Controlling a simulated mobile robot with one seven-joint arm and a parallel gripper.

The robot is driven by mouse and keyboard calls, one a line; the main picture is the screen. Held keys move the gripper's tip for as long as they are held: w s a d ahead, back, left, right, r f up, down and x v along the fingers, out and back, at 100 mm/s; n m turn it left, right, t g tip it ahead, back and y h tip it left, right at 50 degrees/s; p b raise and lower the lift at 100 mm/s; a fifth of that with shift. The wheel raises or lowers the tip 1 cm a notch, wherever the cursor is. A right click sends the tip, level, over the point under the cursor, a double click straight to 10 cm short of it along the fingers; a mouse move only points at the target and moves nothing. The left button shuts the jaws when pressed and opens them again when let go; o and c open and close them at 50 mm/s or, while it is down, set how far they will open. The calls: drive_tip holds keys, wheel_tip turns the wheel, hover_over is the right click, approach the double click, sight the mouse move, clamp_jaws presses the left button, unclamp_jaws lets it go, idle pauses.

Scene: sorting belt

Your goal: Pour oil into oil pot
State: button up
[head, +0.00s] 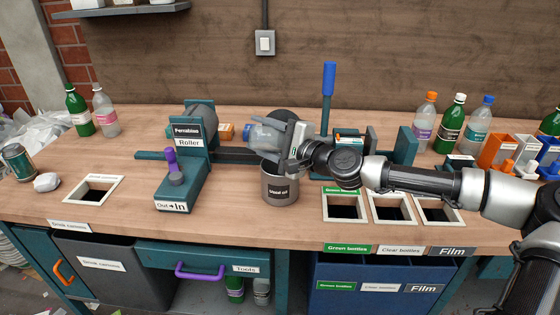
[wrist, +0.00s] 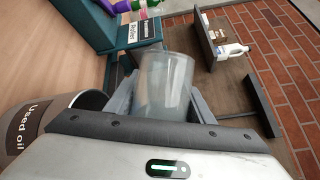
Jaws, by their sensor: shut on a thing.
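The grey oil pot (head: 280,188), labelled "Used oil", stands upright near the middle of the bench. It also shows at the left edge of the wrist view (wrist: 42,128). My gripper (head: 288,143) is just above the pot, shut on a clear, see-through container (head: 262,136). The container is tipped over to about level and points left in the head view. In the wrist view the container (wrist: 163,85) sits between my fingers. I cannot make out any oil in it or a stream falling. The inside of the pot is hidden.
The teal roller machine (head: 190,150) stands left of the pot, with a blue-handled lever (head: 328,90) behind at right. Labelled bench holes (head: 345,206) lie right of the pot. Several bottles (head: 452,122) stand at the back right.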

drive_tip(key=s+a+f+n+t+h, duration=0.2)
drive_tip(key=a+f+n+h, duration=0.3)
drive_tip(key=n+h, duration=0.5)
drive_tip(key=shift+s+f+n+h+b, duration=0.3)
drive_tip(key=shift+f+n, duration=0.2)
drive_tip(key=shift+n, duration=2)
